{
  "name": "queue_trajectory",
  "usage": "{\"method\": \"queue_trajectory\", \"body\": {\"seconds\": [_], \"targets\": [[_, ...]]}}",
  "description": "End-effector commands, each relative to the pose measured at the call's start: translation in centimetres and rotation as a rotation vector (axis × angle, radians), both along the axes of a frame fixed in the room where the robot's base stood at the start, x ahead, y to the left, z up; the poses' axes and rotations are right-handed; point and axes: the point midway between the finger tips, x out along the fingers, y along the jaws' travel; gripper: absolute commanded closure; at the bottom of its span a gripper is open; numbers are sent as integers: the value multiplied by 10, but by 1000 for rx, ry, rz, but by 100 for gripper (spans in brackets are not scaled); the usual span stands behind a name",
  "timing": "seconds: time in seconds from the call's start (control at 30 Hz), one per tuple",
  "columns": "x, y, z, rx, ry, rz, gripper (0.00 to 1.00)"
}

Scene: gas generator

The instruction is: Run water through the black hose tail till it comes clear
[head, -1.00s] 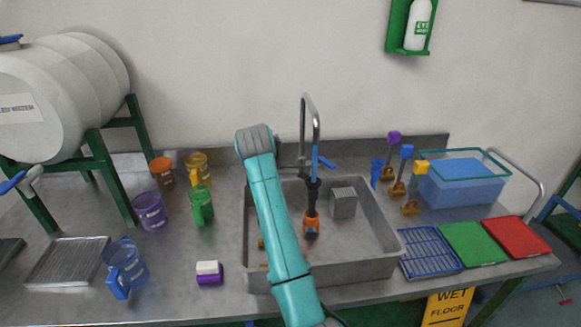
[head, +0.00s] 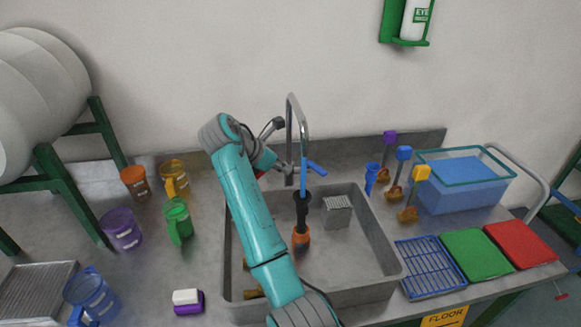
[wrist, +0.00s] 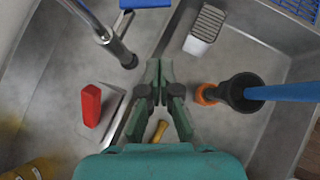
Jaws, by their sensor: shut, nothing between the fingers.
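The black hose tail (head: 302,199) stands upright in the sink (head: 375,283), with an orange lower part (head: 301,236). A blue column like a water stream (head: 304,170) runs from the tap spout (head: 291,115) into its open black top. The hose tail's black mouth also shows at right in the wrist view (wrist: 240,93), with the stream entering it. I cannot tell the outflow's colour. The tap has a blue lever (head: 316,167) and a red lever (wrist: 91,105). My gripper (wrist: 153,72) is shut and empty, between the red lever and the hose tail, touching neither visibly.
A grey block (head: 337,211) sits in the sink. Mugs, including a green one (head: 178,219), stand left; a purple-and-white block (head: 187,301) lies near the front. Brushes (head: 404,184), a blue tub (head: 465,185) and green and red boards (head: 477,254) stand right.

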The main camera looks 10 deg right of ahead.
Motion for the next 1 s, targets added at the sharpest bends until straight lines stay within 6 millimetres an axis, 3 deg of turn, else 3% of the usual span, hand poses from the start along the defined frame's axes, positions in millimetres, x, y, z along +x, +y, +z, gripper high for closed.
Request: {"method": "queue_trajectory", "body": {"seconds": [0.57,0.8,1.0], "targets": [[31,-60,-68,2,1,-3,100],[45,-87,-68,3,-1,-2,100],[50,-95,-68,3,-1,-1,100]]}}
